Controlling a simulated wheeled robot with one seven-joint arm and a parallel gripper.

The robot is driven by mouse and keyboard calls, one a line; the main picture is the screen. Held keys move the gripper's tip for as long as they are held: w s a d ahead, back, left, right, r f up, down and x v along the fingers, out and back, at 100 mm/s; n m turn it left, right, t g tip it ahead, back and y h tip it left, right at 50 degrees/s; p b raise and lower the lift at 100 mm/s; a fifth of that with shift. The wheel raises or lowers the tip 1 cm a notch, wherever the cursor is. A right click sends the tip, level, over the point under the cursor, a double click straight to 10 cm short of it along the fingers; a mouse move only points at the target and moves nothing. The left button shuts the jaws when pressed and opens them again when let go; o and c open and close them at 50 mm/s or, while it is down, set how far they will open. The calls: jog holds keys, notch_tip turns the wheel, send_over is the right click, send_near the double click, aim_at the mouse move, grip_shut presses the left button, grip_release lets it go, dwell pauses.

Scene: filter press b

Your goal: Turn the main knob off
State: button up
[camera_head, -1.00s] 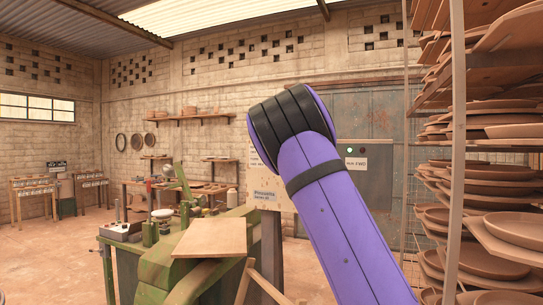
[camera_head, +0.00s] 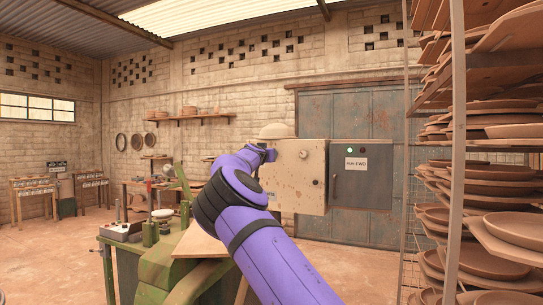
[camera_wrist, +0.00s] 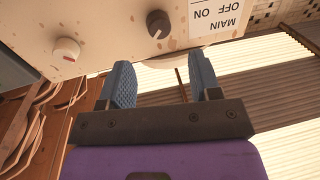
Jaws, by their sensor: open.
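The dark main knob (camera_wrist: 158,23) sits on a worn cream panel (camera_wrist: 110,25) in the wrist view, beside an upside-down label (camera_wrist: 217,14) reading MAIN, OFF, ON. My gripper (camera_wrist: 163,80) is open and empty, its two blue ribbed fingers apart, just short of the panel and apart from the knob. In the head view the cream box (camera_head: 312,190) stands at centre, and my gripper (camera_head: 269,153) is at its upper left. The main knob cannot be made out there.
A pale knob with a red mark (camera_wrist: 66,50) is on the same panel; it also shows in the head view (camera_head: 304,154). A grey cabinet (camera_head: 375,190) with a lit green lamp (camera_head: 349,150) adjoins the box. Plate racks (camera_head: 490,185) stand at right.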

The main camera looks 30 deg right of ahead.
jog(key=x, duration=0.7)
jog(key=shift+d, duration=0.15)
jog(key=shift+w, duration=0.1)
jog(key=c, duration=0.9)
